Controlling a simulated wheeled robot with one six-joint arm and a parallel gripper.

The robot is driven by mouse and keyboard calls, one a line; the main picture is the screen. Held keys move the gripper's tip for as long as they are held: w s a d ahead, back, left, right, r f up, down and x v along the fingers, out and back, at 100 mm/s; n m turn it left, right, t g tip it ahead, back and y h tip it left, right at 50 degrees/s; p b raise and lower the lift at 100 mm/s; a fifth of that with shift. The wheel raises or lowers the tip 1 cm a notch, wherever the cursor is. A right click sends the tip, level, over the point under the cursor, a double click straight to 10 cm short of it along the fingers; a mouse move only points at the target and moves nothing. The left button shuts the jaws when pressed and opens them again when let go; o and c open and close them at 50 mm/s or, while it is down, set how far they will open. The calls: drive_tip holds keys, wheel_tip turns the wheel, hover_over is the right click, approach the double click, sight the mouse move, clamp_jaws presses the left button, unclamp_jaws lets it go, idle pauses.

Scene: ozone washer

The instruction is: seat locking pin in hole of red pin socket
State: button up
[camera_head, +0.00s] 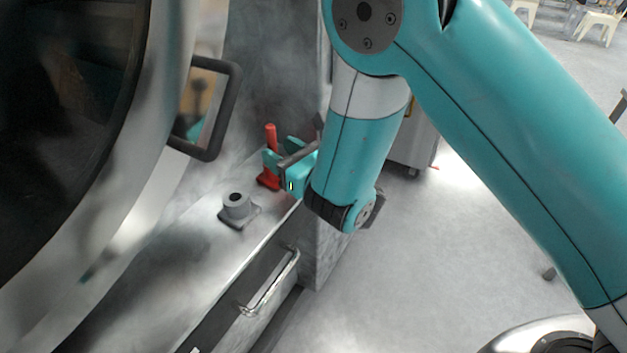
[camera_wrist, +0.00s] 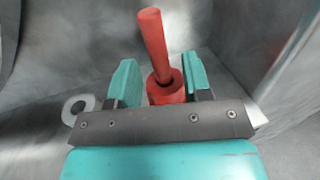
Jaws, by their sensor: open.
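The red locking pin (camera_wrist: 154,45) stands with its lower end in the dark hole of the red pin socket (camera_wrist: 166,95). It looks slightly tilted in the wrist view; how deep it sits I cannot tell. In the head view the pin (camera_head: 271,138) rises above the socket (camera_head: 267,180), whose middle is partly hidden by my gripper (camera_head: 277,158). My gripper (camera_wrist: 160,80) is open, with one teal finger on each side of the pin and socket. Gaps show between the fingers and the pin, and nothing is held.
A grey socket (camera_head: 237,206) with an empty hole stands nearer on the same metal ledge (camera_head: 190,240); its ring (camera_wrist: 77,108) shows in the wrist view. A washer door with a black handle (camera_head: 236,110) is at left. A drawer handle (camera_head: 270,285) lies below the ledge.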

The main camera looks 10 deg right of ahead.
drive_tip(key=p+v, duration=0.3)
drive_tip(key=v, duration=0.7)
idle(0.3)
drive_tip(key=shift+d, duration=0.1)
drive_tip(key=w+d+r+m+g+h, duration=0.1)
drive_tip(key=d+r+m+g+h, duration=0.15)
drive_tip(key=m, duration=0.85)
drive_tip(key=d+r+m+g+h, duration=0.2)
drive_tip(key=m+h, duration=0.2)
drive_tip(key=m, duration=0.6)
drive_tip(key=s+d+r+m+g, duration=0.1)
drive_tip(key=s+r+m+g, duration=0.3)
drive_tip(key=s+m, duration=0.3)
drive_tip(key=s+d+r+m+g, duration=0.2)
drive_tip(key=s+r+m+g, duration=0.2)
drive_tip(key=s+m, duration=0.4)
drive_tip(key=s+g, duration=0.1)
drive_tip(key=s, duration=0.3)
drive_tip(key=shift+s+r+m+g, duration=0.3)
drive_tip(key=shift+s+r+g, duration=0.05)
drive_tip(key=shift+r, duration=0.05)
